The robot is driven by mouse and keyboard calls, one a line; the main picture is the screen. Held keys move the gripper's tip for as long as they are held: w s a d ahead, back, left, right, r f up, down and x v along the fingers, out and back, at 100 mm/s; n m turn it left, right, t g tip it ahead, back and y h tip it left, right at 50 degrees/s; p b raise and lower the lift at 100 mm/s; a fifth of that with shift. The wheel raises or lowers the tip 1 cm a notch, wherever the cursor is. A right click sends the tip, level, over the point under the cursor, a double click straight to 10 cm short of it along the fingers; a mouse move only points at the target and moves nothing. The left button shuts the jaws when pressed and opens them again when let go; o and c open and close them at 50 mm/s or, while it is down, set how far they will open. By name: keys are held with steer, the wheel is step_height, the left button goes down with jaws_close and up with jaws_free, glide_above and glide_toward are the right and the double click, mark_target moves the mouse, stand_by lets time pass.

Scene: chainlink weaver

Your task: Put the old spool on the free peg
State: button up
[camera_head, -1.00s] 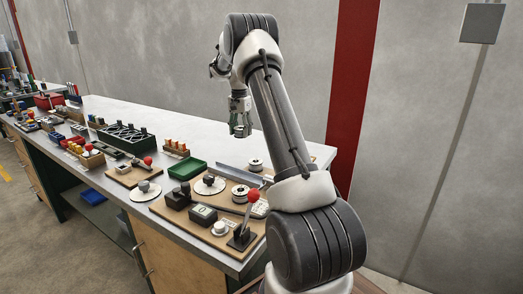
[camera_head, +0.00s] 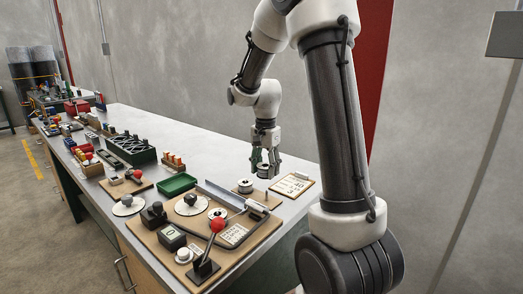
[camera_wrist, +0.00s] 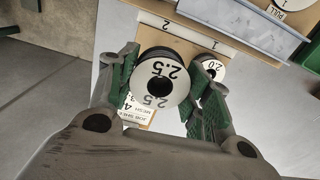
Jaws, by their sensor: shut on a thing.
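My gripper (camera_head: 265,158) is shut on a black-and-white spool marked 2.5 (camera_head: 264,171), above the rear right of the bench. In the wrist view the spool (camera_wrist: 163,72) sits between the green fingers (camera_wrist: 165,92), its hole facing the camera. A brown spool board (camera_head: 258,199) lies below; in the wrist view its white strip (camera_wrist: 195,33) reads 1 and 2. Another spool, marked 2.0 (camera_wrist: 213,69), stands on the board; it also shows in the head view (camera_head: 244,186). A thin upright peg (camera_head: 268,195) appears bare beside it. Nothing visible marks which spool is old.
A job sheet on a clipboard (camera_head: 291,186) lies right of the board. A green tray (camera_head: 177,184) is to the left.

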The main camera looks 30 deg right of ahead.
mark_target(267, 192)
steer(key=shift+s+d+f+m, duration=0.1)
steer(key=shift+d+f+m, duration=0.25)
steer(key=shift+f, duration=4.55)
steer(key=o, duration=1.3)
steer(key=shift+r, duration=0.1)
step_height(267, 192, up, 12)
steer(key=shift+f, duration=0.1)
